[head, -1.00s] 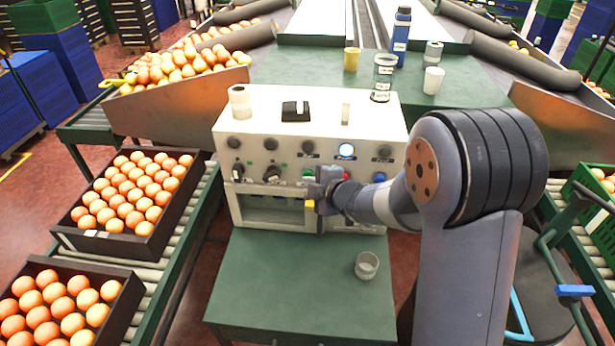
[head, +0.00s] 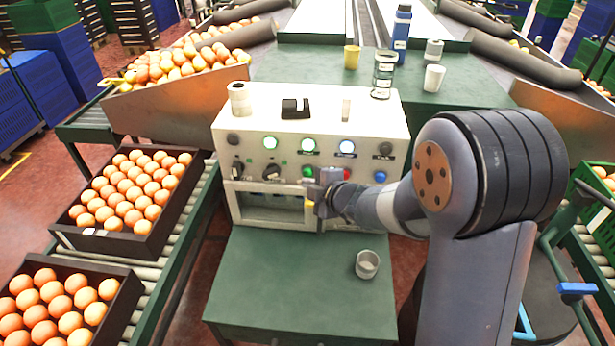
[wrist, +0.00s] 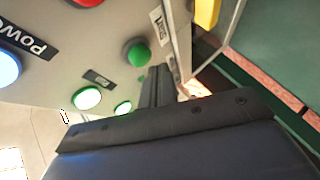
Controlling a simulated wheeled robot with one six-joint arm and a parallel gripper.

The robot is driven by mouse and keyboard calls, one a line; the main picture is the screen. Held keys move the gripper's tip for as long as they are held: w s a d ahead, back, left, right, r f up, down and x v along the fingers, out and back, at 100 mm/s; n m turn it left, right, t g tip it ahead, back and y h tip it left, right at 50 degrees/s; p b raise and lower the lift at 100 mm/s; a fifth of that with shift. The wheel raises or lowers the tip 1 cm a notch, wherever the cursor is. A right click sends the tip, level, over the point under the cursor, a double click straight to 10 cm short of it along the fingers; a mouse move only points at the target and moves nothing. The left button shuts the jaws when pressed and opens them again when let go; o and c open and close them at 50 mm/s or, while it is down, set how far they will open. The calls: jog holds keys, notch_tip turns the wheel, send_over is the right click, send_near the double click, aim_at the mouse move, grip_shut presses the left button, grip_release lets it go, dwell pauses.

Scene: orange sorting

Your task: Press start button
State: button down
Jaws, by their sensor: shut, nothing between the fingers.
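The white control panel (head: 225,150) stands on the green table, with a row of lamps above a row of knobs and buttons. The green button (head: 308,171) is in the lower row; it also shows in the wrist view (wrist: 137,53). Two green lamps, the left (head: 270,142) and the middle (head: 308,145), and the white-blue lamp (head: 346,148) are lit. My gripper (head: 318,190) is shut and empty, just below and right of the green button. In the wrist view its fingertips (wrist: 158,80) are close beside the button; contact cannot be told.
A red button (wrist: 87,2) and a blue button (head: 380,176) are to the right of the green one. A yellow part (head: 309,204) is close to the gripper. Orange crates (head: 70,236) are on the left conveyor.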

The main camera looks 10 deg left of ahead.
jog(key=shift+s, duration=0.15)
jog(key=shift+s+d+b, duration=0.1)
jog(key=shift+s+b, duration=1.1)
jog(key=shift+s, duration=1.2)
jog(key=shift+w, duration=0.1)
jog(key=shift+s+d+b, duration=0.1)
jog(key=shift+s+b, duration=0.4)
jog(key=shift+s, duration=1.5)
jog(key=shift+w, duration=0.15)
